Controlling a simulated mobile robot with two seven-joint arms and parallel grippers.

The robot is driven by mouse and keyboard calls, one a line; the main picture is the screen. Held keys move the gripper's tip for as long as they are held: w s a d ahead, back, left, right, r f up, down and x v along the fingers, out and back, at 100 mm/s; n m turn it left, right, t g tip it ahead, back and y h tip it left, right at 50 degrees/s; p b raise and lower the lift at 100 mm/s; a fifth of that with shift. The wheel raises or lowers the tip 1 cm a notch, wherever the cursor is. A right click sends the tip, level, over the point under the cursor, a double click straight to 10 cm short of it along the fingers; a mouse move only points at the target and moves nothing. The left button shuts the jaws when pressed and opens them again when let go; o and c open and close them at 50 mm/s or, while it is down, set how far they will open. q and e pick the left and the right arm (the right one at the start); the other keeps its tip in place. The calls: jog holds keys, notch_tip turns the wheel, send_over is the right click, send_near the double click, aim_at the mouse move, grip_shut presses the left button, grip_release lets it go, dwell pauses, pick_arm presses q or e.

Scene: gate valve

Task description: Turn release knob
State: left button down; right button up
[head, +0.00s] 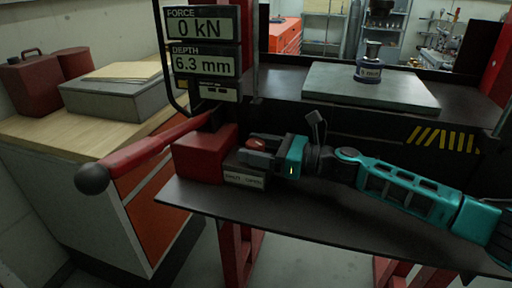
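The fingers hide part of the knob. I cannot tell whether they touch it. My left gripper is out of view.
A red lever with a black ball end (93,178) sticks out to the left. A display (201,44) reads 0 kN and 6.3 mm. A metal plate (330,88) bears a small cylindrical weight (370,66). A wooden-topped cabinet (40,135) stands at left.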

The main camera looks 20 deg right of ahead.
jog(key=shift+o, duration=0.4)
jog(key=shift+s+d, duration=0.3)
jog(key=shift+d, duration=0.05)
jog(key=b+v, duration=0.1)
jog(key=v, duration=0.4)
jog(key=shift+f, duration=0.1)
jog(key=shift+v, duration=0.8)
jog(key=shift+o, duration=0.2)
